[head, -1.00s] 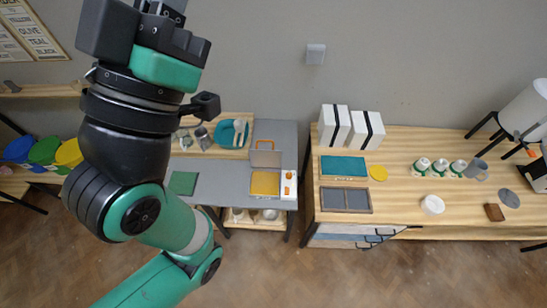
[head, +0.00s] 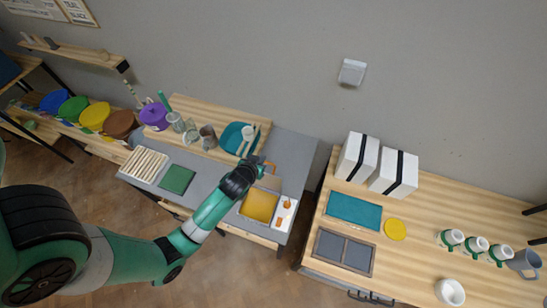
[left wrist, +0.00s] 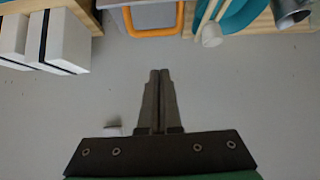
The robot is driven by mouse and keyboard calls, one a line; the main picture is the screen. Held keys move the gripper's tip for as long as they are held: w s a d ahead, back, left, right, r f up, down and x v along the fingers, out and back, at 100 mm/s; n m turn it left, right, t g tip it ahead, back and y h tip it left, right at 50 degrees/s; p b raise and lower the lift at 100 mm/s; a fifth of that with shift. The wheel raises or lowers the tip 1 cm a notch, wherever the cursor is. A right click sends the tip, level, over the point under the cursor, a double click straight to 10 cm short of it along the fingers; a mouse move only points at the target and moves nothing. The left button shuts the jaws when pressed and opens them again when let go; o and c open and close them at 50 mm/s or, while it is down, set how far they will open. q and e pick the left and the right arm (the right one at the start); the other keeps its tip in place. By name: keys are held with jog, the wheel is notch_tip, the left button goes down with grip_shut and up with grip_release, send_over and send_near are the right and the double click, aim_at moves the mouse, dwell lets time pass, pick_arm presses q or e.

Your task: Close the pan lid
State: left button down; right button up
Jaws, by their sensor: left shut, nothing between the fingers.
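The pan (head: 259,206) is an open orange-yellow square tray set in the grey counter. Its lid (head: 270,183) stands raised at the pan's back edge, partly hidden by my left arm. The lid's orange handle (head: 270,168) shows beside my gripper; in the left wrist view the handle (left wrist: 152,32) is at the top middle. My left gripper (head: 257,159) is shut and empty, near the raised lid's upper edge. In the left wrist view my left gripper (left wrist: 160,72) points toward the handle, with a visible gap between them. My right gripper is not in view.
A white control panel (head: 286,213) adjoins the pan's right side. A teal bowl (head: 233,137) with utensils and metal cups stand behind on the wooden shelf. White boxes (head: 357,157) stand on the right table. The grey counter (head: 290,150) behind the lid is clear.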

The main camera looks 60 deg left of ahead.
aim_at(266, 162)
pick_arm(q)
jog(key=b+x, duration=0.5)
jog(key=x, duration=0.1)
jog(key=shift+d, duration=0.1)
notch_tip(266, 162, down, 3)
jog(key=shift+d+r+p, duration=0.1)
jog(key=shift+d+p, duration=0.05)
jog(key=shift+p, duration=0.15)
jog(key=shift+s, duration=0.1)
